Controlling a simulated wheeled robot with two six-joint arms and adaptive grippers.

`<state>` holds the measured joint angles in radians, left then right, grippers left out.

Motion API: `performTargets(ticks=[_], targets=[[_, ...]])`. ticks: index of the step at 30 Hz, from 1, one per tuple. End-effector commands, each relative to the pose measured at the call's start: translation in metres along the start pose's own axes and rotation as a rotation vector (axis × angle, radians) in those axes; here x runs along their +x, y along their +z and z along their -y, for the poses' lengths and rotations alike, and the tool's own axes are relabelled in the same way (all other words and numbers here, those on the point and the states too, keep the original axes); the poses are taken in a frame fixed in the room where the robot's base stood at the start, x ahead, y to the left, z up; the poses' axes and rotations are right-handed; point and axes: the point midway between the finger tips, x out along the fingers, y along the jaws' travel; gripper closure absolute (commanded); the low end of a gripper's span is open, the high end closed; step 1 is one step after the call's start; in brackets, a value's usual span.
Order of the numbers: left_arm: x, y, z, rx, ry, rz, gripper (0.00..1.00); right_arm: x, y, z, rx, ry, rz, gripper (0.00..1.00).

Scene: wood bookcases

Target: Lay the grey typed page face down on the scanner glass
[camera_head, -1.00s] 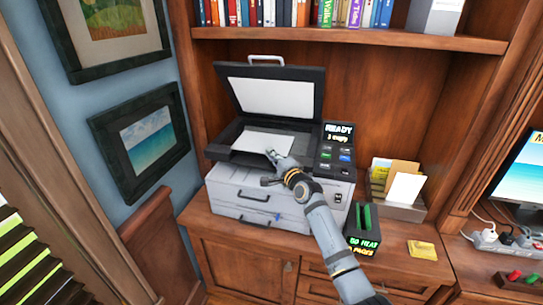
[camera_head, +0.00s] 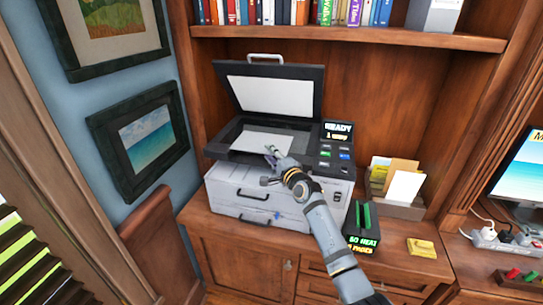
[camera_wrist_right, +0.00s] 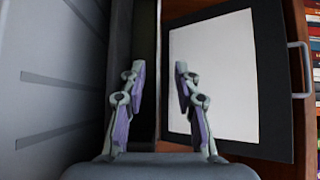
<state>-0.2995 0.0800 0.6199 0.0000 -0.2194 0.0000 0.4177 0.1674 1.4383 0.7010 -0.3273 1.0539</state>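The scanner (camera_head: 270,190) stands on the wooden cabinet with its lid (camera_head: 272,96) raised. A pale sheet (camera_head: 262,141) lies flat on the scanner bed, with no print visible on its upper side. I cannot tell that it is the grey typed page. My right gripper (camera_head: 272,150) is at the near right edge of the sheet, covering a little of it; I cannot tell whether it touches. In the right wrist view its fingers (camera_wrist_right: 158,75) are apart with nothing between them, and the lid's white underside (camera_wrist_right: 213,80) shows beyond. My left gripper is not in view.
A black bin with green slots (camera_head: 362,232) and a yellow pad (camera_head: 421,247) are on the cabinet to the right. A paper holder (camera_head: 400,208) stands behind them. A bookshelf (camera_head: 345,37) runs above the lid.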

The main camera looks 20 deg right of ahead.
Motion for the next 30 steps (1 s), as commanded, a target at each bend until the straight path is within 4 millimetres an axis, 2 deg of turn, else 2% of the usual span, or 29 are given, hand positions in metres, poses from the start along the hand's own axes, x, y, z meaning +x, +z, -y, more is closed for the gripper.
performTargets(ticks=[5,12,18,22,30], targets=[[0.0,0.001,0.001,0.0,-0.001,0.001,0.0,-0.017,-0.001,-0.002,-0.003,0.002,-0.001,0.68],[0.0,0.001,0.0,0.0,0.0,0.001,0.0,-0.075,-0.001,-0.003,-0.007,0.004,0.0,0.68],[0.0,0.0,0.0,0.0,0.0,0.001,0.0,-0.11,-0.001,-0.001,-0.004,0.003,-0.001,0.68],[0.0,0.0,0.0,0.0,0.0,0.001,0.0,-0.119,0.0,-0.001,-0.001,0.001,0.0,0.68],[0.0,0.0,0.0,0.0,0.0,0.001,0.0,-0.12,0.0,0.0,0.0,0.0,0.0,0.68]])
